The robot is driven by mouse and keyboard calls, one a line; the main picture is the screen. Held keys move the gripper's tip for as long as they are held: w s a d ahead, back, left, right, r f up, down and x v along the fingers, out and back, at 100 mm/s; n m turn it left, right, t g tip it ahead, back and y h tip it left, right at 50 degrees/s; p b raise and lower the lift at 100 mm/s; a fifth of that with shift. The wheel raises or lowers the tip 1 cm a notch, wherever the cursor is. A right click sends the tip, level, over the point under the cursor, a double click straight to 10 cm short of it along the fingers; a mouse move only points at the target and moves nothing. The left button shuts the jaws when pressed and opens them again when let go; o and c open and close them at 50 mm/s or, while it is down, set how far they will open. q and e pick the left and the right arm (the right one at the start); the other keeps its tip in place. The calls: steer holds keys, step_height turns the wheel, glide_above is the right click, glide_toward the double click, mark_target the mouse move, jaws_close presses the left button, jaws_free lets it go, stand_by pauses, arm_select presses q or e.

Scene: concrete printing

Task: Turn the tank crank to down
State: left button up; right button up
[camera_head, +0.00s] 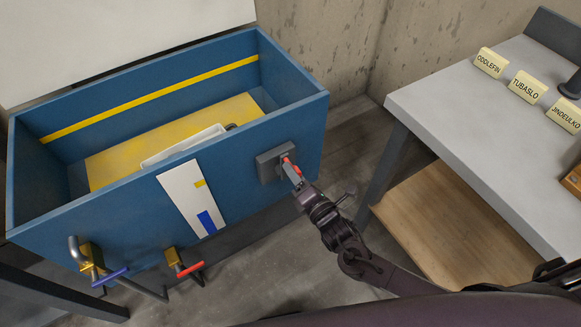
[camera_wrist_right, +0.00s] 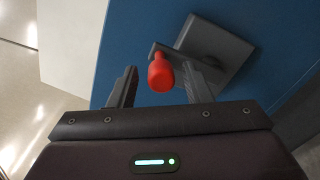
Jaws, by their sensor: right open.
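The blue tank (camera_head: 230,150) stands at the left in the head view, with its open top facing up. Its crank has a grey square base (camera_head: 268,166) on the front wall near the right end, and a red knob (camera_head: 287,162). In the right wrist view the red knob (camera_wrist_right: 160,73) sits on a dark arm in front of the grey base (camera_wrist_right: 215,55). My right gripper (camera_head: 292,172) is at the crank. It is open, and in the wrist view its fingers (camera_wrist_right: 158,88) are on either side of the red knob, with gaps visible. My left gripper is not in view.
A white tray (camera_head: 185,146) lies inside the tank. Valves with a blue handle (camera_head: 110,276) and a red handle (camera_head: 190,269) are low on the front. A grey table (camera_head: 470,120) with name cards (camera_head: 528,87) stands at the right. Floor is clear between.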

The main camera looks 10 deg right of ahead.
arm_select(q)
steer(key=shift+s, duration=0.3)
arm_select(e)
steer(key=v, duration=0.5)
steer(key=shift+s, duration=0.1)
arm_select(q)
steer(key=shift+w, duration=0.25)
